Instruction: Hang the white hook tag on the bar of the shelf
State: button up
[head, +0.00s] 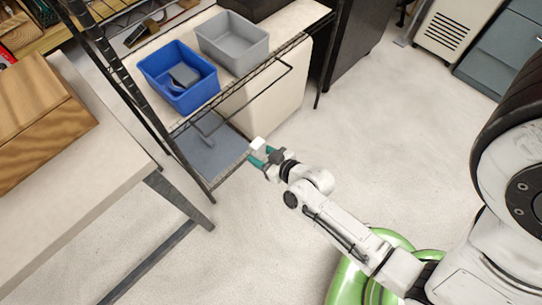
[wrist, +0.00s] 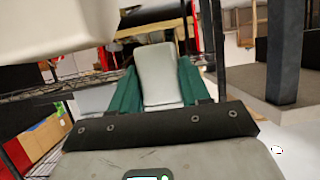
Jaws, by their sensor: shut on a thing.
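The white hook tag (head: 258,143) is between the green fingers of my gripper (head: 263,156) in the head view. In the wrist view the tag (wrist: 158,75) stands up between the two green fingers of my gripper (wrist: 158,92), which is shut on it. Its hook shape cannot be made out. The dark wire shelf (head: 206,187) is up and left of my gripper in the head view.
A blue bin (head: 150,69) with a dark item in it and a grey bin (head: 205,42) stand on the shelf. A table (head: 110,165) with a wooden box (head: 38,118) is at left. The floor around my arm is clear. A pale surface (wrist: 60,25) fills the wrist view's upper left.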

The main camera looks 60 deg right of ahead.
jog(key=w+d+f, duration=0.1)
jog(key=w+d, duration=0.3)
jog(key=w, duration=0.2)
jog(key=w+d+f+b, duration=0.1)
jog(key=w+d+f, duration=0.1)
jog(key=w+d, duration=0.2)
jog(key=shift+w+d+f+m+h, duration=0.2)
jog(key=shift+w+m+h, duration=0.15)
jog(key=shift+w, duration=1.25)
dwell(0.3)
dwell(0.4)
jog(key=o, duration=1.1)
jog(key=v, duration=1)
jog(key=shift+s+r, duration=0.2)
jog(key=shift+s, duration=0.15)
